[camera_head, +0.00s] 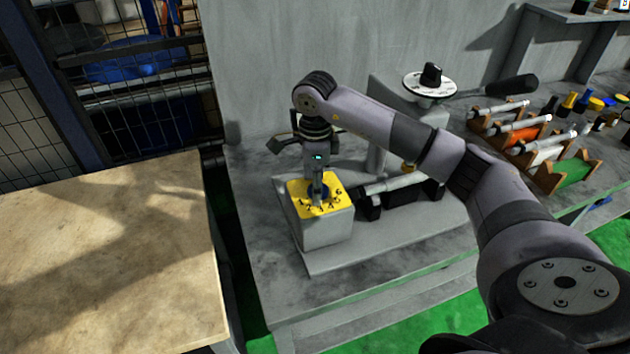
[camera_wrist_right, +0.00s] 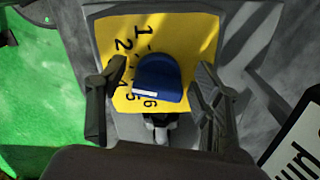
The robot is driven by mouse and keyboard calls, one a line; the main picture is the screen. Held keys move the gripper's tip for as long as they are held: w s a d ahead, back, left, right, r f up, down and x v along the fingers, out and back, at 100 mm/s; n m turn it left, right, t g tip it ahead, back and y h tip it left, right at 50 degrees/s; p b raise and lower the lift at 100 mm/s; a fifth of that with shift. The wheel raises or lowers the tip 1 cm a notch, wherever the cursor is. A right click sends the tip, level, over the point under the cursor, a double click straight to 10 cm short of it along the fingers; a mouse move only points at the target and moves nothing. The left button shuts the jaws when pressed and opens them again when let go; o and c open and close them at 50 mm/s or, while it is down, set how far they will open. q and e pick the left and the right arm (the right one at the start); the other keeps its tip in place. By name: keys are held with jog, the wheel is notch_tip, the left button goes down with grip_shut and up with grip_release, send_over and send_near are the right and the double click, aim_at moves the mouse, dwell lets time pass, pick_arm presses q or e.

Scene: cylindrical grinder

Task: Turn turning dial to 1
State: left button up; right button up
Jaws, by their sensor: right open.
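The turning dial is a blue knob (camera_wrist_right: 158,72) on a yellow plate (camera_wrist_right: 190,28) with black numbers. In the wrist view, a white mark on the knob lies on the side near the 5 and 6. The 1 is at the opposite side of the plate, and part of the number row is hidden by a finger. My right gripper (camera_wrist_right: 158,75) is open, with one finger on each side of the knob and visible gaps. My left gripper is not in view.
The yellow plate tops a grey box (camera_head: 325,232) on a grey bench (camera_head: 255,215). Beside it stand a grey cylinder part (camera_head: 395,183) and a white round dial (camera_head: 430,85). Racks with tools (camera_head: 535,140) are at right. A bare wooden table (camera_head: 110,255) is at left.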

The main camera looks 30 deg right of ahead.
jog(key=c, duration=1.1)
